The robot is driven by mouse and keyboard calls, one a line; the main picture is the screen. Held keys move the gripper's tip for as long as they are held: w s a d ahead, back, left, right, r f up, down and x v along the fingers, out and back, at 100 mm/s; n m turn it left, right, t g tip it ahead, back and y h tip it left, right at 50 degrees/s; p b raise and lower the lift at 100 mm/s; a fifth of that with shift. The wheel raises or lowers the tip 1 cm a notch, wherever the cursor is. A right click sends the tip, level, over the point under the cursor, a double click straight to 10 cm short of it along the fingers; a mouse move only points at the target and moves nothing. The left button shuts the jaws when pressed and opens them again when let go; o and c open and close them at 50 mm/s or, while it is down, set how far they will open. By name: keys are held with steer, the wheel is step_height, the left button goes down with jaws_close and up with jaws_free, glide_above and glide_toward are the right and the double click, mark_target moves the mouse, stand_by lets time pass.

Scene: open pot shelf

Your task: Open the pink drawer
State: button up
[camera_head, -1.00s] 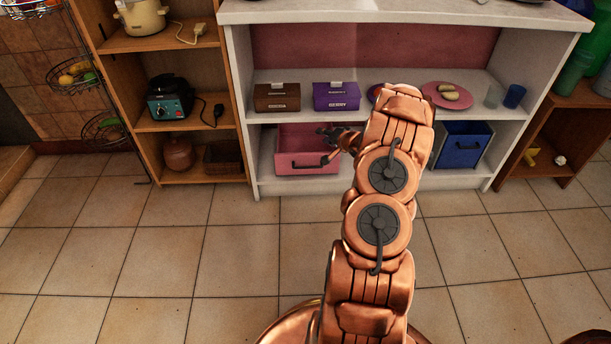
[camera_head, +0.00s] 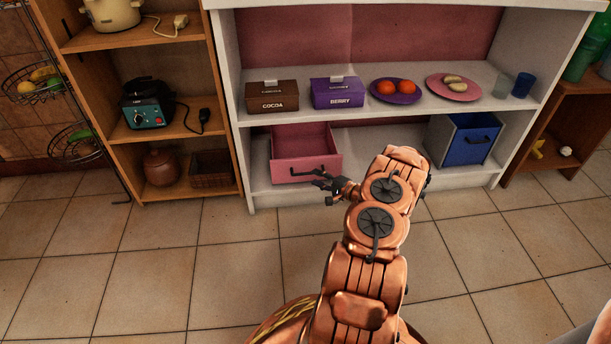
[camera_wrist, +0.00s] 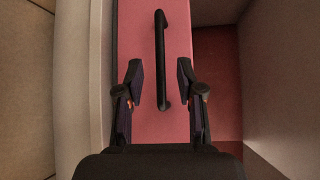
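The pink drawer (camera_head: 306,172) sits in the lower left bay of the white shelf, its inside showing above its front panel. A dark bar handle (camera_head: 298,171) is on that front. In the head view my gripper (camera_head: 318,183) is just in front of the handle's right end. In the wrist view the pink front (camera_wrist: 135,25) and black handle (camera_wrist: 161,55) lie ahead, with the gripper (camera_wrist: 160,80) open. One end of the handle shows between the two fingers, apart from both. I cannot tell how deep the handle is between them.
The white shelf (camera_head: 400,188) holds a cocoa box (camera_head: 272,97), a berry box (camera_head: 338,93), plates and cups above. A blue drawer (camera_head: 470,145) is at the lower right. A wooden shelf (camera_head: 215,100) adjoins on the left. The tiled floor (camera_head: 180,270) in front is clear.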

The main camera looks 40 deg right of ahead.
mark_target(307, 173)
steer(key=shift+w+a+f+b, duration=0.15)
steer(key=shift+w+b, duration=0.15)
steer(key=shift+w, duration=0.6)
steer(key=shift+w+a+f+b, duration=0.1)
steer(key=shift+w+a+b, duration=0.15)
steer(key=shift+w, duration=0.6)
steer(key=shift+w+a+f+b, duration=0.1)
steer(key=shift+w+b, duration=0.2)
steer(key=shift+w, duration=0.6)
jaws_close()
